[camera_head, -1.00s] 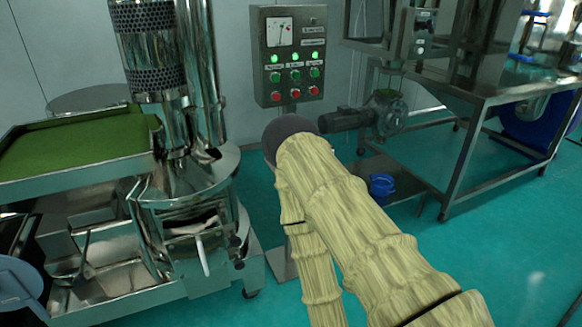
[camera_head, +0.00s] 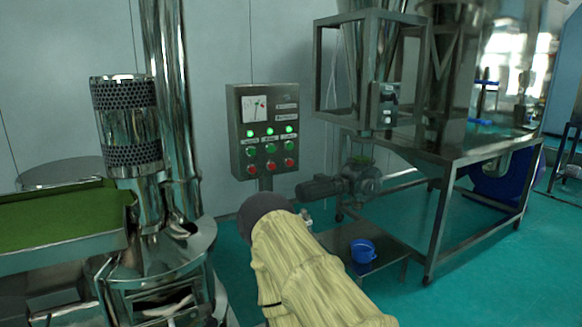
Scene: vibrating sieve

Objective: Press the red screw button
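A grey control box (camera_head: 238,112) stands on a post in the middle of the head view. Its bottom row holds red buttons, with a left one (camera_head: 251,169) and a right one (camera_head: 289,162) clear to see. Above them are green buttons (camera_head: 270,149) and lit green lamps (camera_head: 270,131). The labels are too small to read, so I cannot tell which red button is the screw one. My arm, in a beige sleeve with a dark round joint, rises from the bottom, below and in front of the box. My gripper is not clearly visible; the arm seems to hide it.
A steel sieve machine with a perforated cylinder (camera_head: 126,122) and a green-topped tray (camera_head: 55,215) stands at the left. A steel frame table (camera_head: 440,170) stands at the right. A motor (camera_head: 325,187) and a blue bucket (camera_head: 363,251) sit between. Teal floor (camera_head: 480,285) is open at lower right.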

